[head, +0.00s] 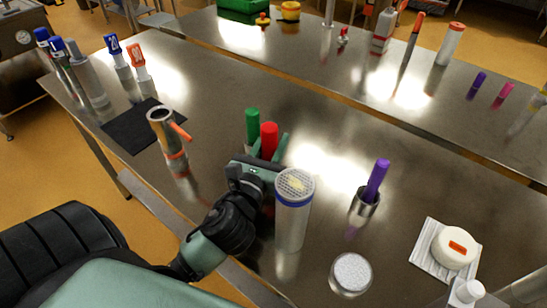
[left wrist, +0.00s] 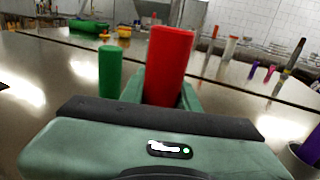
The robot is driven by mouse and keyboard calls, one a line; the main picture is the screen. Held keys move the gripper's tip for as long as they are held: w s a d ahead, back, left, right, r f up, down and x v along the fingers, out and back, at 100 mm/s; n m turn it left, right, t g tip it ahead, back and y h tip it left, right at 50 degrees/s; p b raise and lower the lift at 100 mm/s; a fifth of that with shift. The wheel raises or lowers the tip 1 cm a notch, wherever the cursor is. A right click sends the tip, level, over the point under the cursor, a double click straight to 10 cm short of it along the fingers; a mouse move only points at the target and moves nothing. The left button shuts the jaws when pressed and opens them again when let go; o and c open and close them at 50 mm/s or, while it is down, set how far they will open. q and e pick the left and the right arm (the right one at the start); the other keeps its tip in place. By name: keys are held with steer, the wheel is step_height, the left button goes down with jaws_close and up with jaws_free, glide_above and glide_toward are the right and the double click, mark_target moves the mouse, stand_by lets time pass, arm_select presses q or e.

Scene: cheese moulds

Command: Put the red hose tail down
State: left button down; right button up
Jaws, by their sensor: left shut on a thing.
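The red hose tail (head: 269,139) is a red cylinder, upright between the fingers of my left gripper (head: 268,150). My left gripper is shut on it. In the left wrist view the red hose tail (left wrist: 168,62) rises from between the green fingers, and its lower end is hidden behind the gripper body. I cannot tell whether it touches the table. A green cylinder (head: 252,124) stands upright just left of and beyond it; it also shows in the left wrist view (left wrist: 109,72). My right gripper is not in view.
A tall jar with a perforated lid (head: 293,210) stands close right of my left wrist. A metal cup with a purple cylinder (head: 375,180) stands farther right. A metal mug (head: 163,122) is at left near a black mat (head: 125,135). The steel table (head: 215,80) is clear behind the green cylinder.

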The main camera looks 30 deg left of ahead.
mark_target(273, 153)
arm_select(q)
step_height(273, 153, down, 4)
steer(key=shift+r+b, duration=0.1)
steer(key=shift+b, duration=0.6)
steer(key=shift+f, duration=0.2)
steer(key=shift+f, duration=0.1)
steer(key=c, duration=1.1)
jaws_free()
steer(key=shift+o, duration=0.2)
